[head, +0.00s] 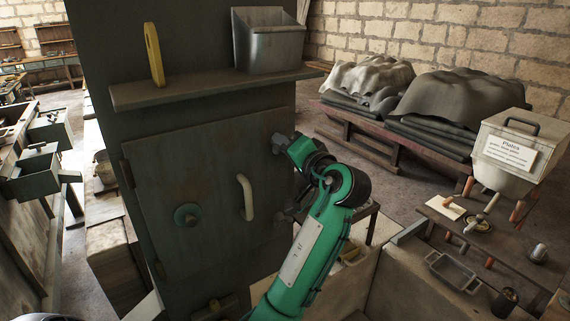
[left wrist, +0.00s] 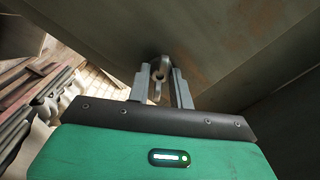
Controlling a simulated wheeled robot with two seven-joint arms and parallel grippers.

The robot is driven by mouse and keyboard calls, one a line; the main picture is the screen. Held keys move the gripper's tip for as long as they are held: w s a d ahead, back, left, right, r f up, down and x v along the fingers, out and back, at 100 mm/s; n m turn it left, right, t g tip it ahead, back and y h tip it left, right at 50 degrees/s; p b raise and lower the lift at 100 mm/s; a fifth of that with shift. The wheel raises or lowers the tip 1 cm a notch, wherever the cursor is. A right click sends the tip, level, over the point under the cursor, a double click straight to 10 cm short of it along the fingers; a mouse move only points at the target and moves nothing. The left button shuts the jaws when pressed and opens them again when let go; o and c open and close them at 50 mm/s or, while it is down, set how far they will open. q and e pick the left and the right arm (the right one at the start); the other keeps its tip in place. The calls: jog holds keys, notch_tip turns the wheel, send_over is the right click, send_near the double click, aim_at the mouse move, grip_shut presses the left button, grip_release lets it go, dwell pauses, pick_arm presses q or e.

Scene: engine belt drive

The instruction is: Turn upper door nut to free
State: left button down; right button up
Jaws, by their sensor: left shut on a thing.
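The upper door nut (left wrist: 164,62) shows in the left wrist view as a small grey metal piece with a looped end, at the edge of the dark green cabinet door (head: 205,150). My left gripper (left wrist: 160,78) is shut on it, with one finger on each side. In the head view the left gripper (head: 283,144) is at the upper right edge of the door, and it mostly hides the nut. The lower door nut (head: 283,216) is on the same edge further down, partly behind my green arm. My right gripper is in neither view.
The door has a pale curved handle (head: 246,197) and a round teal knob (head: 187,215). Above it a shelf (head: 200,88) holds a metal bin (head: 268,42) and a yellow piece (head: 154,54). A bench with pegs (head: 490,245) stands at the right.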

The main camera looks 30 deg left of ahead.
pick_arm(q)
jog(key=n+b, duration=1.1)
jog(key=b, duration=0.3)
jog(key=shift+n+b, duration=0.3)
jog(key=c, duration=1.3)
grip_release()
jog(key=shift+o, duration=0.2)
